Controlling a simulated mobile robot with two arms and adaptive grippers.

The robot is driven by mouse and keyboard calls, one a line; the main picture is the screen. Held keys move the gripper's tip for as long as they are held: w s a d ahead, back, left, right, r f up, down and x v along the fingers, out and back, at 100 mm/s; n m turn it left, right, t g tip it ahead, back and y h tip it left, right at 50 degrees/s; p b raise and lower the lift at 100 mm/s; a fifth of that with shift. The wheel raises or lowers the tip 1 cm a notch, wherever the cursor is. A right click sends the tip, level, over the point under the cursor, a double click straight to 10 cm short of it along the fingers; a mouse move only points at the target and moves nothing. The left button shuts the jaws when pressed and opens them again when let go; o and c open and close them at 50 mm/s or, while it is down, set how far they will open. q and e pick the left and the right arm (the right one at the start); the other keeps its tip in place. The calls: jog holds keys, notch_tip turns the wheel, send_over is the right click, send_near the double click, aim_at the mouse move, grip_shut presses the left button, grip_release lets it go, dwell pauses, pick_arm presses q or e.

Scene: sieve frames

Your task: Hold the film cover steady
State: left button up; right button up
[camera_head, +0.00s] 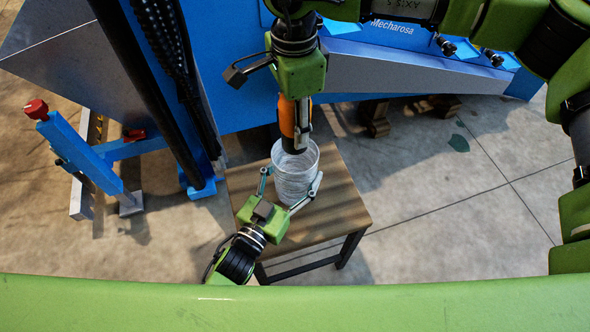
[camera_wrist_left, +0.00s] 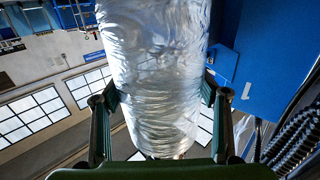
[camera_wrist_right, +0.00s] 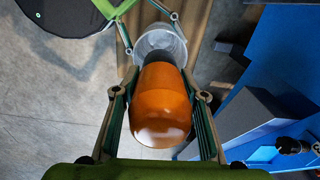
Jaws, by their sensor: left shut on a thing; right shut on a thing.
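The film cover (camera_head: 297,181) is a clear, wrinkled plastic cylinder above the wooden table. It fills the middle of the left wrist view (camera_wrist_left: 155,75). My left gripper (camera_head: 291,193) is shut on it, one finger on each side. My right gripper (camera_head: 287,118) is shut on an orange and black tool (camera_head: 288,119), which points down at the film cover's top opening. In the right wrist view the orange tool (camera_wrist_right: 160,105) sits between the fingers, and the film cover (camera_wrist_right: 160,43) shows beyond its dark end. I cannot tell how far the dark end reaches inside.
A small wooden table (camera_head: 335,203) with dark legs stands below on the concrete floor. A big blue machine (camera_head: 245,85) stands behind it. A blue frame with a red knob (camera_head: 36,109) is at the left. The table's right side is bare.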

jog(key=shift+f, duration=2.55)
jog(key=o, duration=1.4)
jog(key=shift+o, duration=0.2)
notch_tip(320, 180, up, 12)
pick_arm(q)
jog(key=o, duration=2)
jog(key=shift+o, duration=0.2)
